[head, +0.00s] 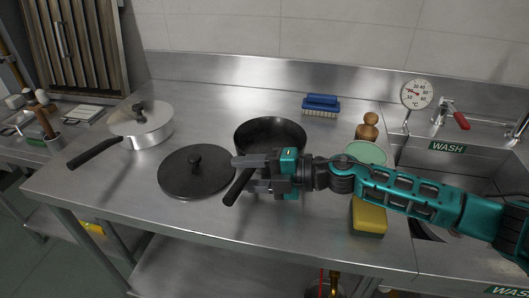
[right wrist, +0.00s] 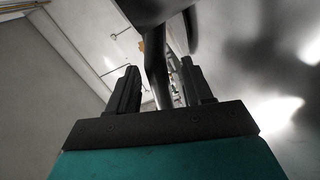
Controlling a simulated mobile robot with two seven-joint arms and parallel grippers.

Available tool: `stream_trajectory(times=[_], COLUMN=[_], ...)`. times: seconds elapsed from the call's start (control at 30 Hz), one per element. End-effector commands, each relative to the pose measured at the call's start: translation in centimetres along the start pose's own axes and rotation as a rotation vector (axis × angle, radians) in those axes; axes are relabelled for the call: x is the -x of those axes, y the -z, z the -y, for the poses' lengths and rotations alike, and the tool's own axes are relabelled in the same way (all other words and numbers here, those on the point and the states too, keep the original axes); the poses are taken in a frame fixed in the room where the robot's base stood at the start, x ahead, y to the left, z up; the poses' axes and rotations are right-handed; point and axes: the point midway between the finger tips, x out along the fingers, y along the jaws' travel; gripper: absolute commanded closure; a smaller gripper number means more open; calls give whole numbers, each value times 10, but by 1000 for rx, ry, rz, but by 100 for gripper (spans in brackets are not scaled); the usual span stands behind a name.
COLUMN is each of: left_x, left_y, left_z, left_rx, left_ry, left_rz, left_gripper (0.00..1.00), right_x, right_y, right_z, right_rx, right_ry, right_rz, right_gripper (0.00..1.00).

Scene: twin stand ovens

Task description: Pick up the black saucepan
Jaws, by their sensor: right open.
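The black saucepan (head: 270,130) stands upright on the steel counter, with its handle pointing toward the front left. My right gripper (head: 246,172) is open, with its fingers pointing left over the handle. In the right wrist view, the dark handle (right wrist: 156,68) shows between the two open fingers (right wrist: 160,90), with gaps on both sides. The gripper and arm hide the pan's near side and part of the handle. My left gripper is in neither view.
A black lid (head: 197,172) lies left of the pan. A lidded steel saucepan (head: 146,128) stands farther left. A blue brush (head: 321,105), a wooden-topped item (head: 368,127), a green dish (head: 366,152) and a yellow sponge (head: 369,218) are right of the pan, before the sink.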

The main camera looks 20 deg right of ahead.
Motion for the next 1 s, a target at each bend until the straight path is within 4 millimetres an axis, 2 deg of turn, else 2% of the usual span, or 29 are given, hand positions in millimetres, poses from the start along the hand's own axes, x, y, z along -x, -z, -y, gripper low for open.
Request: stream_trajectory(times=[0.2,0.7,1.0], left_x=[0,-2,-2], left_y=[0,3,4], left_z=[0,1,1], left_rx=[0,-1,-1], left_ry=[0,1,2], left_rz=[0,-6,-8], left_gripper=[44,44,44], right_x=[0,0,0], right_y=[0,0,0], right_z=[0,0,-1], right_rx=[0,0,3], right_ry=[0,0,-2], right_rz=[0,0,0], right_gripper=[52,100,100])
